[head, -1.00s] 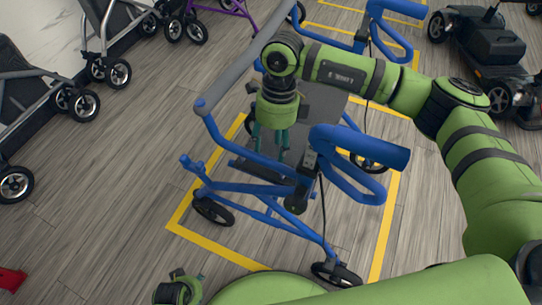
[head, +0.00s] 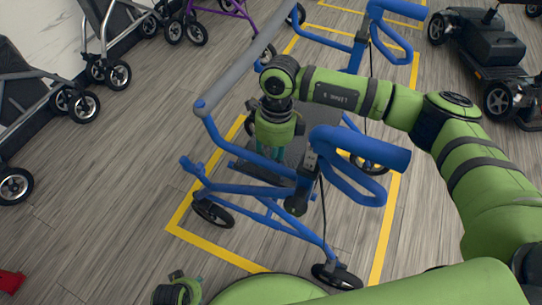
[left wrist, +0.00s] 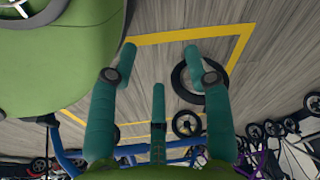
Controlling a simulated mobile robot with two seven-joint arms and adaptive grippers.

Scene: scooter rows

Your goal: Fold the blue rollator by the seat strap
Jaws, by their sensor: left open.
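The blue rollator (head: 280,224) stands unfolded inside a yellow floor outline, its dark seat (head: 262,172) low between the blue side frames. The seat strap cannot be made out. My right gripper (head: 271,153) comes in from the right and points down just above or at the seat. Its fingertips are small and partly hidden, so contact cannot be told. My left gripper (head: 178,290) is at the bottom left, beside my base. In the left wrist view its teal fingers (left wrist: 160,55) are spread and empty, with a rollator wheel (left wrist: 200,82) beyond them.
Yellow floor lines (head: 220,250) outline the bay. Several folded strollers (head: 35,100) line the wall at left. The floor left of the rollator is mostly clear.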

